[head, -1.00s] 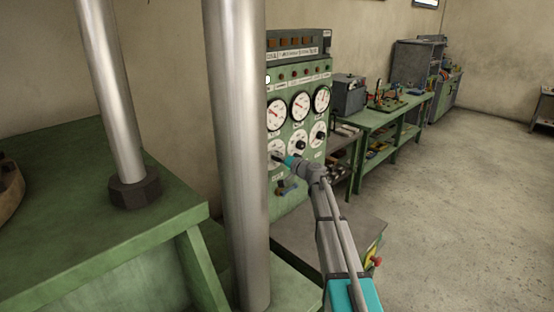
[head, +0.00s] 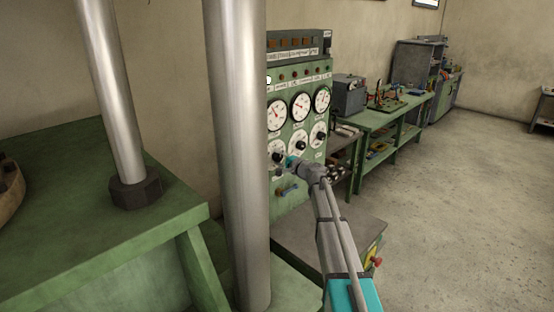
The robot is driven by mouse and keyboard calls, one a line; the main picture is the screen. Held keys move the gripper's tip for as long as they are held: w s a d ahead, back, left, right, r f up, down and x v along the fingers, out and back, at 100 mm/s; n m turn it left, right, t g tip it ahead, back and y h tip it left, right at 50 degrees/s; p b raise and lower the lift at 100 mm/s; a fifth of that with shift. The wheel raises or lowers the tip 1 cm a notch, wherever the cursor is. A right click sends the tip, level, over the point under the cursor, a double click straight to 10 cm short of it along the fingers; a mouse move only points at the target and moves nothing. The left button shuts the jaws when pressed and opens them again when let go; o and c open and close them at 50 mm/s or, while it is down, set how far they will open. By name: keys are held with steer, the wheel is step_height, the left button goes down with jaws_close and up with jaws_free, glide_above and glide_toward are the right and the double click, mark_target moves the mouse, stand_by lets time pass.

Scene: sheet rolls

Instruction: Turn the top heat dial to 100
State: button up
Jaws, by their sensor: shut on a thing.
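A green control panel (head: 311,168) stands behind the thick steel column. It has a row of three round white gauges with red needles and, below them, three white-faced dials with black knobs. The dial labels and numbers are too small to read. My gripper (head: 281,158) reaches in from the lower right to the lower-left dial (head: 272,148). It is shut on that dial's black knob (head: 277,157). The fingers are small and partly merge with the knob, and the column hides the dial's left edge. The knob's exact setting cannot be read.
The steel column (head: 238,150) stands close left of my arm. A grey-topped cabinet (head: 335,235) lies under my arm. A green workbench (head: 385,118) stands behind right; the floor at right is clear.

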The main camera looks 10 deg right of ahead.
steer(key=shift+s, duration=0.1)
steer(key=o, duration=1.1)
steer(key=shift+o, duration=0.2)
steer(key=shift+d, duration=0.15)
steer(key=v, duration=1.1)
steer(key=shift+s+d, duration=0.15)
steer(key=shift+s, duration=0.2)
